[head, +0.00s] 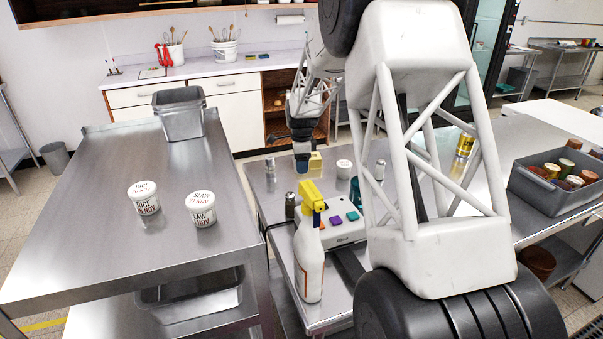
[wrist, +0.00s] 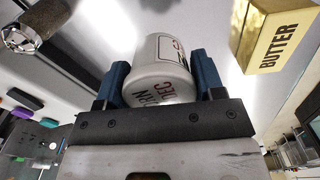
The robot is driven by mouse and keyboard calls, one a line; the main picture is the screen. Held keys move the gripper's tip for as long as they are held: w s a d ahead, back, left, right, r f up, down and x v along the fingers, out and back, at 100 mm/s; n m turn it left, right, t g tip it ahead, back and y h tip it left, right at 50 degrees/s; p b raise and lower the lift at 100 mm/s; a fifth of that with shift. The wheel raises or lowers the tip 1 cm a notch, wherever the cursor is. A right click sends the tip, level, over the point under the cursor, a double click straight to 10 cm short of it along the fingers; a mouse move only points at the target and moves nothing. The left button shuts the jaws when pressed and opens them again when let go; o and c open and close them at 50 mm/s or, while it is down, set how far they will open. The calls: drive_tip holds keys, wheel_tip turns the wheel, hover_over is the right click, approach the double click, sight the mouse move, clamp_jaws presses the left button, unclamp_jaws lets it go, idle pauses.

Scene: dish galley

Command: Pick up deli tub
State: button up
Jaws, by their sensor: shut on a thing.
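A white deli tub (wrist: 160,78) with dark and red lettering, partly reading "ORN" and "DEC", sits between the two blue fingers of my gripper (wrist: 160,82) in the wrist view. The fingers press on its opposite sides. In the head view my gripper (head: 302,163) is low over the far part of the middle steel table, and the held tub is hidden there. I cannot tell whether the tub still touches the table.
A yellow butter box (wrist: 272,36) is close beside my gripper; a metal shaker (wrist: 35,25) is on the other side. A white round container (head: 344,169), spray bottle (head: 309,255) and scale (head: 345,232) share the table. Two tubs (head: 144,198) (head: 201,209) stand on the left table.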

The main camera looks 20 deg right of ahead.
drive_tip(key=shift+r, duration=1.2)
wheel_tip(320, 180, up, 27)
hover_over(209, 182)
drive_tip(key=shift+n, duration=0.4)
drive_tip(key=shift+f, duration=2.6)
drive_tip(key=shift+f, duration=3.15)
